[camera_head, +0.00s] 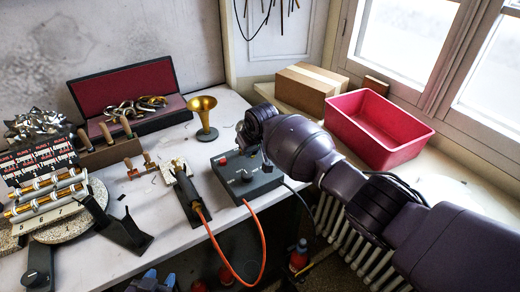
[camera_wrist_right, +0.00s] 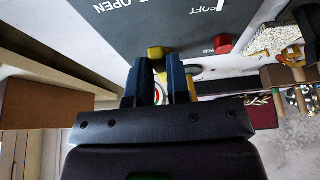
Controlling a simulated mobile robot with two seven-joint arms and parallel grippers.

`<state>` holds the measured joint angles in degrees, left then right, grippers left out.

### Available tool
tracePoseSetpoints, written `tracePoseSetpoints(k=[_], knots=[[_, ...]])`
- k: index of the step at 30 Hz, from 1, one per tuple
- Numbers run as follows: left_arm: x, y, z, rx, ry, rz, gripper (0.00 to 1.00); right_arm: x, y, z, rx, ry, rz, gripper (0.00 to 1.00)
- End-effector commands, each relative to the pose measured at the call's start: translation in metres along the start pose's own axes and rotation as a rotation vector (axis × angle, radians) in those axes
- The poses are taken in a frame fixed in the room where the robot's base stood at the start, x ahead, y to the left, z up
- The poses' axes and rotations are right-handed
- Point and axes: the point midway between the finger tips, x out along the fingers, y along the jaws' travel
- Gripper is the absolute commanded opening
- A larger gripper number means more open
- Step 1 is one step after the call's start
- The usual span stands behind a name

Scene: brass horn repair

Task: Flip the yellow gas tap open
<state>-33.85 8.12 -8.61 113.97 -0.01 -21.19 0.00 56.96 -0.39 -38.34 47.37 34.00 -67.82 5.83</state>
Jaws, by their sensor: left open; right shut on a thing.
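The yellow gas tap (camera_wrist_right: 156,52) is on the dark control box, between the blue fingertips of my right gripper (camera_wrist_right: 157,65) in the right wrist view. The fingers are shut on it. The dark control box (camera_head: 262,186) stands on the bench in the head view; its panel also shows in the wrist view (camera_wrist_right: 165,20) with "OPEN" lettering. In the head view my right arm covers the tap and most of the right gripper. My left gripper (camera_head: 152,282) is open and empty, low at the bottom edge of the head view, away from the box.
A red knob (camera_wrist_right: 222,43) sits beside the tap. An orange hose (camera_head: 262,258) runs from the box to a torch in a dark holder (camera_head: 187,196). A brass bell (camera_head: 203,112) stands behind. A red bin (camera_head: 378,128) and cardboard box (camera_head: 306,86) are at the right.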

Motion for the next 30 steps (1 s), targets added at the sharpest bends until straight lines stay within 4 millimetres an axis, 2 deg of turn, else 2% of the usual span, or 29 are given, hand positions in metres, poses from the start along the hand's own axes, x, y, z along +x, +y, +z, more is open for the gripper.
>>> tracePoseSetpoints(k=[12,13,17,26,30], knots=[[-0.006,-0.001,0.01,-0.003,-0.019,-0.003,0.43,-0.001,-0.002,-0.002,0.004,0.004,0.0,0.0],[-0.006,-0.001,0.01,-0.003,-0.019,-0.003,0.43,-0.001,-0.002,-0.002,0.004,0.003,0.0,0.21],[-0.005,-0.001,0.008,-0.002,-0.016,-0.003,0.43,-0.001,-0.002,-0.002,0.004,0.002,0.0,0.41],[-0.003,-0.001,0.004,-0.001,-0.006,-0.002,0.43,-0.001,-0.002,-0.001,0.003,0.0,0.001,0.43],[-0.003,-0.001,0.0,0.0,-0.002,-0.001,0.43,-0.007,-0.002,-0.001,0.002,0.0,0.0,0.43]])
